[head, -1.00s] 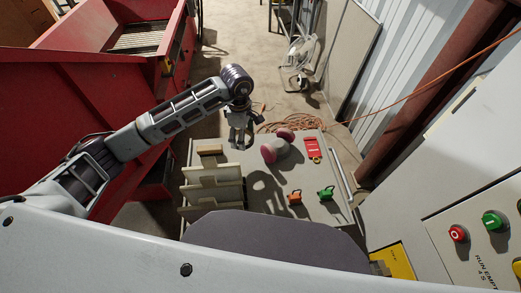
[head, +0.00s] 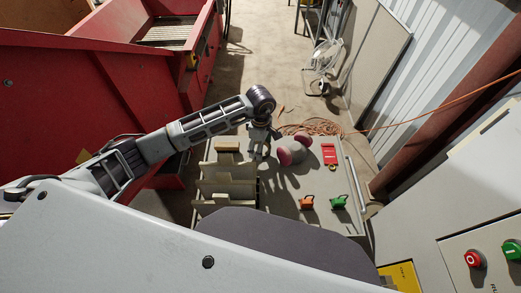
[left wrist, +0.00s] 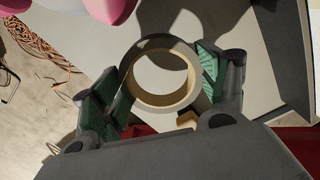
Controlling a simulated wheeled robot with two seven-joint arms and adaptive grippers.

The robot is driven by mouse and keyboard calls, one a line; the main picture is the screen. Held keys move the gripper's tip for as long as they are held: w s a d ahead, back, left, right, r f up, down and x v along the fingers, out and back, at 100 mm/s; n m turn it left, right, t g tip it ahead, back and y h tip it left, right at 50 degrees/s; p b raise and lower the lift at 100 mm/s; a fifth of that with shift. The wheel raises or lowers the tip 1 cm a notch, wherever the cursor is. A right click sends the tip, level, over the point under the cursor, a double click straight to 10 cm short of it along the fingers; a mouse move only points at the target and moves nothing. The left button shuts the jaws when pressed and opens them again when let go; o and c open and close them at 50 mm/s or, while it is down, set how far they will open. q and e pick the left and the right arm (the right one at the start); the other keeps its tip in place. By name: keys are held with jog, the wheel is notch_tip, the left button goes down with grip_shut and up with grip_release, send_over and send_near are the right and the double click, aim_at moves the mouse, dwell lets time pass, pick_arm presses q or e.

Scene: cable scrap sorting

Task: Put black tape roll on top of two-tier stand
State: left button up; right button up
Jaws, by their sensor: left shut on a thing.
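The tape roll (left wrist: 165,99) shows in the left wrist view as a ring with a dark outer band and a tan inner core. My left gripper (left wrist: 158,80) is shut on it, with green-padded fingers on either side. In the head view my left gripper (head: 259,147) hangs over the far edge of the grey cart top, between a small wooden block and the respirator. The roll is hard to make out there. My right gripper is not in view.
The grey cart top (head: 277,213) holds a beige divider rack (head: 222,189), a wooden block (head: 228,147), a respirator with pink filters (head: 294,150), a red tag (head: 329,154), and orange (head: 306,202) and green (head: 339,202) clips. The cart's middle is fairly clear.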

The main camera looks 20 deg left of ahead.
pick_arm(q)
jog(key=shift+f, duration=1.35)
jog(key=shift+f, duration=0.15)
jog(key=o, duration=1)
